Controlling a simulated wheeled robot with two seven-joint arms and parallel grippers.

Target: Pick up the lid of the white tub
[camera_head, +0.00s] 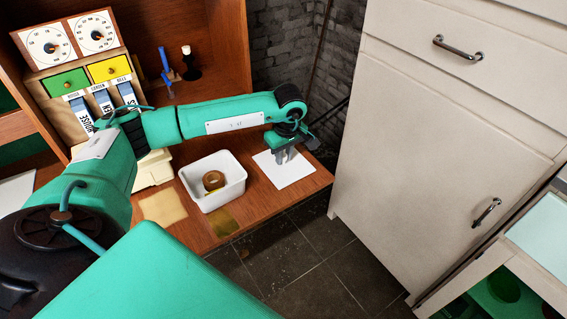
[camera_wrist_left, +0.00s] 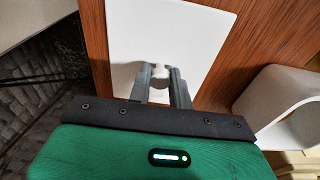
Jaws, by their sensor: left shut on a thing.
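The white tub (camera_head: 228,194) stands open on the wooden desk, with a brown roll of tape (camera_head: 213,181) inside. Its wall also shows at the right of the left wrist view (camera_wrist_left: 280,98). The white lid (camera_head: 291,172) is a flat rectangle to the right of the tub, apart from it, at the desk's right end. My left gripper (camera_head: 283,155) is above the lid, pointing down. In the left wrist view its fingers (camera_wrist_left: 161,88) are shut on the small white knob (camera_wrist_left: 160,73) of the lid (camera_wrist_left: 175,30). I cannot tell whether the lid touches the desk. My right gripper is not in view.
A yellowish square (camera_head: 163,207) and a darker one (camera_head: 222,222) lie near the desk's front edge (camera_head: 262,212). A box with drawers and dials (camera_head: 75,50) and a dark bottle (camera_head: 190,68) stand behind my arm. A pale cabinet (camera_head: 430,140) rises to the right.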

